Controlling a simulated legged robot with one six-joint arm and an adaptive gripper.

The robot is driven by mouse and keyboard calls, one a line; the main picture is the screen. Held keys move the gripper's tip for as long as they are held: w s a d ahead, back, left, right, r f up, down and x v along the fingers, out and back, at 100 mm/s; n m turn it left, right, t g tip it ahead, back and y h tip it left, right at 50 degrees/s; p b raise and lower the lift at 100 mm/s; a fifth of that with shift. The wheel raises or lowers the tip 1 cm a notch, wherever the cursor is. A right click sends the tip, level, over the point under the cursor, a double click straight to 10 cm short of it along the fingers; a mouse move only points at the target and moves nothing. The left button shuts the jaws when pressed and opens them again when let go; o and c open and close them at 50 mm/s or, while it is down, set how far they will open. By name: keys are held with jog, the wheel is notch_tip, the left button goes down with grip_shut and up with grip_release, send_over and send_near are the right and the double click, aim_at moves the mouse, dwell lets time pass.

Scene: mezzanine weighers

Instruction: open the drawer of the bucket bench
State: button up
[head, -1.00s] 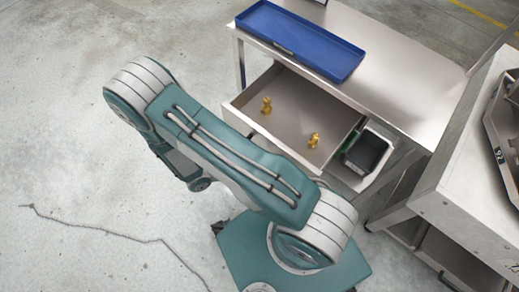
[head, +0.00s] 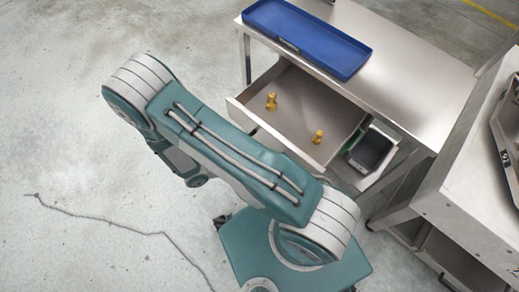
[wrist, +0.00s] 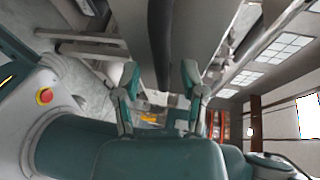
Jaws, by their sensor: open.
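The bench is a steel-topped table (head: 408,88) in the head view, at the upper right. Its drawer (head: 335,104) is pulled out on the side toward my arm, with its inside exposed. Two small brass-coloured pieces, one to the left (head: 271,101) and one to the right (head: 318,136), stand in it.
A blue tray (head: 345,69) lies on the bench top. A dark bin (head: 371,150) sits in a lower compartment beside the drawer. A second steel unit (head: 432,205) stands close at the right. The concrete floor at the left is open, apart from a crack.

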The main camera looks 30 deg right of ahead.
jog(key=a+r, duration=0.1)
jog(key=a, duration=0.9)
jog(key=shift+a+r, duration=0.25)
jog(key=shift+r, duration=0.15)
jog(key=w+d+r+m+g+y, duration=0.1)
jog(key=d+r+m+y, duration=0.1)
jog(key=r+m+y, duration=0.5)
jog(key=w+d+r+m+g+y, duration=0.1)
jog(key=d+r+m+g+y, duration=0.15)
jog(key=r+m, duration=0.9)
jog(key=s+d+r+m+t+y, duration=0.2)
jog(key=s+r+m+t+y, duration=0.1)
jog(key=r+m, duration=0.4)
jog(key=s+d+r+m+t+y, duration=0.3)
jog(key=r+m+t, duration=0.3)
jog(key=m, duration=0.5)
notch_tip(320, 180, up, 2)
jog(key=shift+s+d+r, duration=0.1)
jog(key=shift+s+d, duration=0.25)
jog(key=shift+s, duration=0.15)
jog(key=shift+y, duration=0.25)
